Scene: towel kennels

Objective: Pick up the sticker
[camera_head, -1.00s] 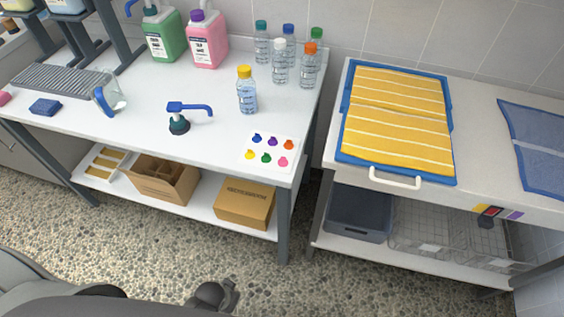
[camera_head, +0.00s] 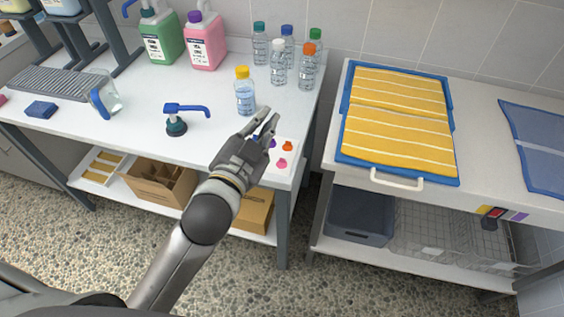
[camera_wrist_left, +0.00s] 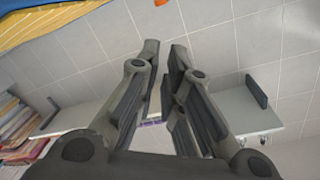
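The white sticker sheet (camera_head: 292,154) lies on the front right part of the left table. An orange sticker (camera_head: 287,146), a pink sticker (camera_head: 282,162) and part of a purple one show; the rest are hidden behind my left gripper. My left gripper (camera_head: 268,117) is in front of the sheet in the head view, fingers apart and empty. The left wrist view shows the gap between its fingers (camera_wrist_left: 165,55) with no sticker between them. My right gripper is not in view.
A yellow-capped bottle (camera_head: 245,92) stands just behind the gripper, with several bottles further back. A blue pump head (camera_head: 185,112) is to the left. A blue tray (camera_head: 453,150) with yellow striped towels lies on the right table.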

